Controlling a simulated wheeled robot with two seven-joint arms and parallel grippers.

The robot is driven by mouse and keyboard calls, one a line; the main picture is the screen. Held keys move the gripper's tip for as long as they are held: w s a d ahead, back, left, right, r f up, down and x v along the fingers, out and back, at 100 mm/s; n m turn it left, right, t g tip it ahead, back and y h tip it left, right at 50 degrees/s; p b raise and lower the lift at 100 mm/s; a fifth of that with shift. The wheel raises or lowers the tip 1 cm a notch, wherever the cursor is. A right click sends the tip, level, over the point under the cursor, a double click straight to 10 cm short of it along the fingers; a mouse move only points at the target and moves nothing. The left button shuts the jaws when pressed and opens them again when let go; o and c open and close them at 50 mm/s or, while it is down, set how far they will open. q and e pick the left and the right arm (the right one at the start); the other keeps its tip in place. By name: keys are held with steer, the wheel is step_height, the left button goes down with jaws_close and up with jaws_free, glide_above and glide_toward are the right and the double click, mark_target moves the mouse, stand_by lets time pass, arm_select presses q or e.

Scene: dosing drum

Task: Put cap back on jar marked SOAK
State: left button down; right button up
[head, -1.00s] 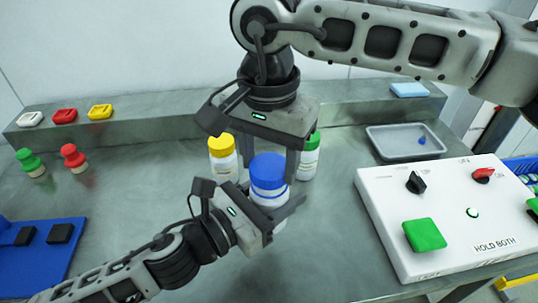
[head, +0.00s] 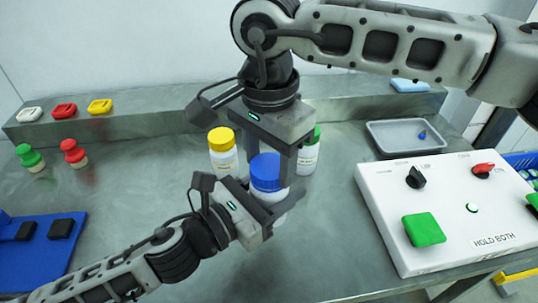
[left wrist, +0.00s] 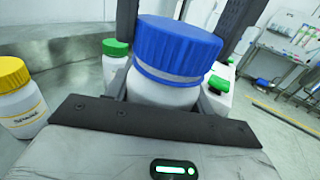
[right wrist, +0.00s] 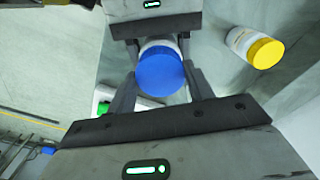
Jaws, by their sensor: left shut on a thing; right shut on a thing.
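A white jar (head: 273,212) with a blue cap (head: 268,171) stands upright in the middle of the bench, its label hidden. My left gripper (head: 270,203) is shut around the jar's body, below the cap. My right gripper (head: 267,164) comes from above and is shut on the blue cap, one finger on each side, as the right wrist view shows the cap (right wrist: 160,70) between its fingers. In the left wrist view the cap (left wrist: 178,45) sits over the jar's neck and looks about level. A pale band shows near the cap's lower edge; whether it is seated tight I cannot tell.
A yellow-capped jar (head: 223,152) and a green-capped jar (head: 308,153) stand close behind. A control box (head: 445,215) and a grey tray (head: 402,139) are at right.

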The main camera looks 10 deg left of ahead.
steer(key=m, duration=2.3)
steer(key=shift+w, duration=0.1)
steer(key=m, duration=1.5)
steer(key=shift+f+m, duration=0.1)
steer(key=shift+m, duration=0.2)
steer(key=m, duration=0.7)
